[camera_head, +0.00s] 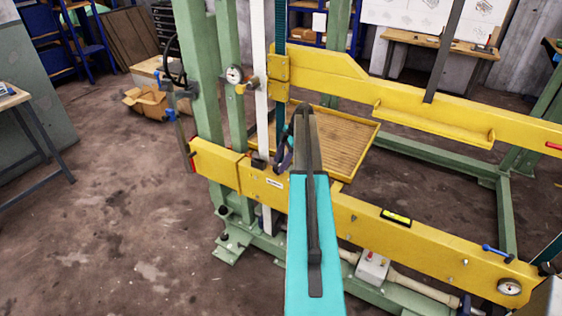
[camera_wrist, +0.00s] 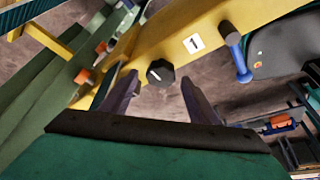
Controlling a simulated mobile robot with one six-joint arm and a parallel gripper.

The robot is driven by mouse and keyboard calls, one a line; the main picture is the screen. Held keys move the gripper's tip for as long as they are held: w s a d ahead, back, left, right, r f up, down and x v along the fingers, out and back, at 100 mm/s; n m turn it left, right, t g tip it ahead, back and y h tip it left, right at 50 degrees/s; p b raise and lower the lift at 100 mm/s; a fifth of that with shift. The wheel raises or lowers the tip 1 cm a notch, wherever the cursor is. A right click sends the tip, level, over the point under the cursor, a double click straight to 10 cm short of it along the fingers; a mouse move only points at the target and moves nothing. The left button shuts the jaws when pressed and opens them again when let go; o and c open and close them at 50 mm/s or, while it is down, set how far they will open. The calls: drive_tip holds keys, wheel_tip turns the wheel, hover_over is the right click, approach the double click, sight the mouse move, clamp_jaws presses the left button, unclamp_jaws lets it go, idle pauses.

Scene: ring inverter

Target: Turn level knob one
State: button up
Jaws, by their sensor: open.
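A round black knob (camera_wrist: 160,73) with a white pointer line sits on the yellow beam (camera_wrist: 130,50) in the wrist view, beside a white label (camera_wrist: 193,43) marked "1". My gripper (camera_wrist: 160,80) is open, with one dark finger on either side of the knob in the picture. I cannot tell whether the fingers touch it. In the head view, my gripper (camera_head: 284,152) is at the yellow frame, partly hidden by my arm. I cannot make out the knob there.
A blue handle (camera_wrist: 238,62) stands out from the beam right of the label. In the head view, a yellow-green spirit level (camera_head: 396,217) is on the lower yellow beam (camera_head: 365,222), and a gauge (camera_head: 235,74) is on a green post. Open floor (camera_head: 110,225) lies to the left.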

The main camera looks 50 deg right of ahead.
drive_tip(key=shift+w+a+f, duration=0.15)
drive_tip(key=shift+a+f, duration=0.1)
drive_tip(key=shift+f, duration=0.35)
drive_tip(key=c, duration=1)
drive_tip(key=shift+w+d+r, duration=0.1)
drive_tip(key=shift+d, duration=0.2)
drive_tip(key=shift+c, duration=0.2)
drive_tip(key=shift+a, duration=0.2)
drive_tip(key=shift+a+m+t+b, duration=0.1)
drive_tip(key=shift+m+t+b, duration=0.2)
drive_tip(key=shift+m+b, duration=0.45)
